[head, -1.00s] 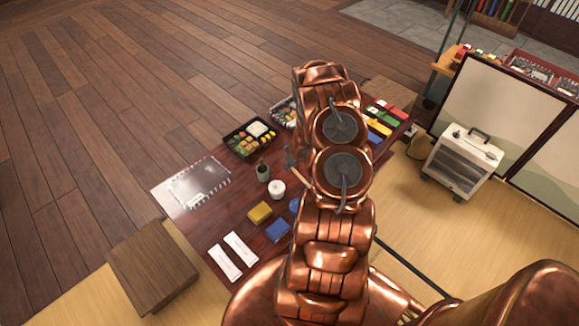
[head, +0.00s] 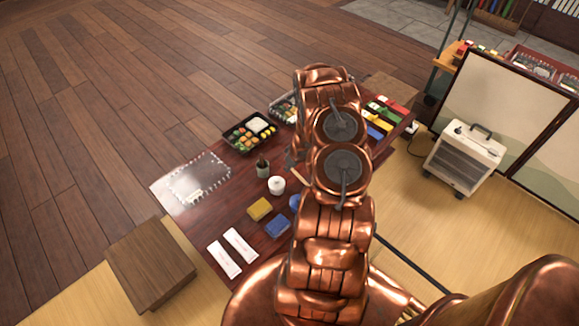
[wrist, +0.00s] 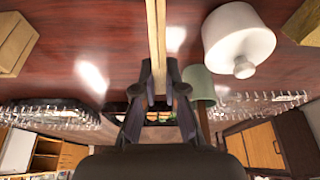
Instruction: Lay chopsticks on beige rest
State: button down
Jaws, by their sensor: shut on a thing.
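My gripper (wrist: 158,82) is shut on a pair of light wooden chopsticks (wrist: 156,38), which run from the fingertips to the top edge of the wrist view. That view is upside down. A beige angular block (wrist: 14,45) shows at its upper left and may be the beige rest; I cannot be sure. It stands apart from the chopsticks. In the head view my arm hides the gripper and the place below it, and I cannot make out a rest there.
A white lidded jar (head: 277,185) and a green cup (head: 263,169) stand close beside the gripper. A yellow block (head: 260,208), a blue block (head: 278,226), two white packets (head: 232,253) and a bento box (head: 249,133) are on the dark red table (head: 220,215).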

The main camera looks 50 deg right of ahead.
jog(key=c, duration=1.2)
grip_release()
jog(key=shift+o, duration=0.4)
jog(key=o, duration=0.4)
jog(key=shift+r, duration=0.15)
jog(key=shift+r+p, duration=3.4)
jog(key=shift+p, duration=0.75)
jog(key=shift+r, duration=0.1)
